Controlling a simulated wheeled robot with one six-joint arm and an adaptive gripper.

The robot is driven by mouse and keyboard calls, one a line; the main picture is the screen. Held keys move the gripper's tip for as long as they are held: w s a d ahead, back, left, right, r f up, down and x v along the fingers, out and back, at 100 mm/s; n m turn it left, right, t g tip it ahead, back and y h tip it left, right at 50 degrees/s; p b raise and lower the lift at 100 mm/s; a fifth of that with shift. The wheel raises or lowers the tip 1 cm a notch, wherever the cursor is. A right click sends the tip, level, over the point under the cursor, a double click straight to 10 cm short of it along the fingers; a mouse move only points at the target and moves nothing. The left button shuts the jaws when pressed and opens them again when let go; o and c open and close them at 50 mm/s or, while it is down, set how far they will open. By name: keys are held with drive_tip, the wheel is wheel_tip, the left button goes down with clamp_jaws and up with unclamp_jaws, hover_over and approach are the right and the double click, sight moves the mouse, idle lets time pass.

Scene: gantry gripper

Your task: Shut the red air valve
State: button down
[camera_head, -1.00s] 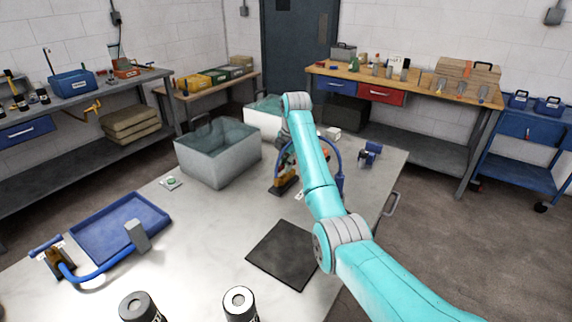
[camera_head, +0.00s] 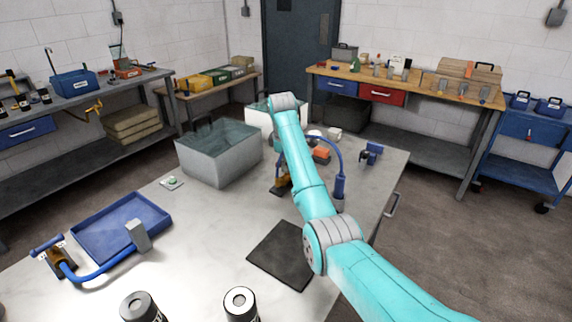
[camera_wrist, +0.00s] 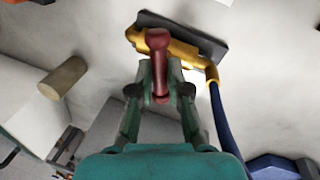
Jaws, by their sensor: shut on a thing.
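The red air valve shows in the wrist view as a red lever (camera_wrist: 158,52) on a yellow-brass body (camera_wrist: 183,50), on a dark base plate (camera_wrist: 200,36). A blue hose (camera_wrist: 222,125) leaves the body. My gripper (camera_wrist: 160,97) has its fingers closed around the lower part of the lever, which lies along the gripper's line and crosses the left part of the body. In the head view the valve body (camera_head: 283,181) stands on the table, partly behind my arm. The gripper is hidden there by the arm.
A grey translucent bin (camera_head: 220,160) stands left of the valve. An orange part (camera_head: 321,153) and a curved blue hose (camera_head: 340,165) are right of it. A second brass valve with a blue handle (camera_head: 47,245) sits by a blue tray (camera_head: 120,226). A black mat (camera_head: 281,255) lies in front.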

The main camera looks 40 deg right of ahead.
drive_tip(key=shift+w+d+r+m+g, duration=0.1)
drive_tip(key=shift+m+g, duration=0.2)
drive_tip(key=shift+m, duration=1.6)
drive_tip(key=c, duration=1.1)
unclamp_jaws()
drive_tip(key=shift+c, duration=0.2)
wheel_tip(320, 180, up, 7)
drive_tip(key=a, duration=0.1)
drive_tip(key=shift+s+a+r, duration=0.15)
drive_tip(key=shift+s+a, duration=0.05)
drive_tip(key=shift+s, duration=0.05)
